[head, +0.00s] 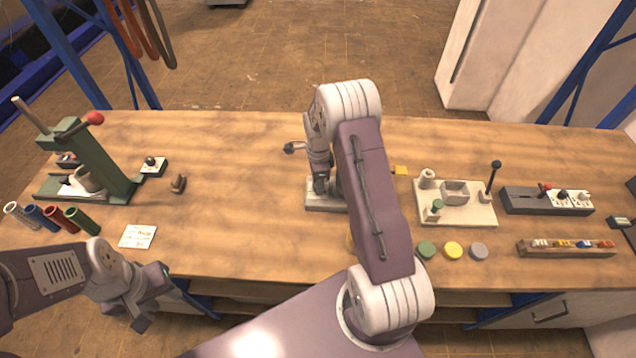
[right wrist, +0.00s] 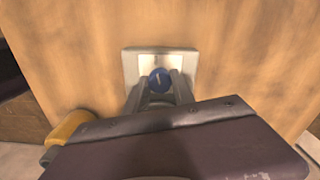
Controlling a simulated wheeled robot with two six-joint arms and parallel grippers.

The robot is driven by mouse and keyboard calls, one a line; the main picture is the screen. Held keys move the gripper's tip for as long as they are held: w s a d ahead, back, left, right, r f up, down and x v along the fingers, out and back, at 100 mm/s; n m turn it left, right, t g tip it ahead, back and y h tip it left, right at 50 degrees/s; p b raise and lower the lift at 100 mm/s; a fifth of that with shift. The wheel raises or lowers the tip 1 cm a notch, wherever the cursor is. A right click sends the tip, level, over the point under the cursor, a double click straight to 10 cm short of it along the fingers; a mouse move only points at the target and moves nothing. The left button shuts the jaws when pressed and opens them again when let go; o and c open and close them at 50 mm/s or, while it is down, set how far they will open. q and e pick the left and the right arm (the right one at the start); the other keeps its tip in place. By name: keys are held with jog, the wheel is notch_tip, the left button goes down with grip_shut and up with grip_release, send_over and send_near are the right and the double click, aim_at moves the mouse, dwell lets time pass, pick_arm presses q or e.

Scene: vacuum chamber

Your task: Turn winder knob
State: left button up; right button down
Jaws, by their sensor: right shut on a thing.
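The pale base (head: 318,205) also shows in the head view, near the middle of the table, partly hidden by my right arm. My right gripper (right wrist: 160,88) reaches down from above, with one finger on each side of the knob, shut on it. In the head view my right gripper (head: 321,183) is low over the base, and the knob is hidden there. My left gripper (head: 150,304) hangs at the table's front left edge, away from the winder; its fingers are unclear.
A green press (head: 107,160) with a red-tipped lever stands at the left, behind several coloured tubes (head: 62,218) and a card (head: 137,236). Right of my arm are a pale fixture (head: 470,213), coloured discs (head: 453,250) and a dark switch block (head: 525,202).

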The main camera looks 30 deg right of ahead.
jog(key=shift+w+r, duration=0.1)
jog(key=c, duration=1.1)
grip_release()
jog(key=shift+o, duration=0.2)
notch_tip(320, 180, up, 9)
jog(key=shift+b, duration=0.6)
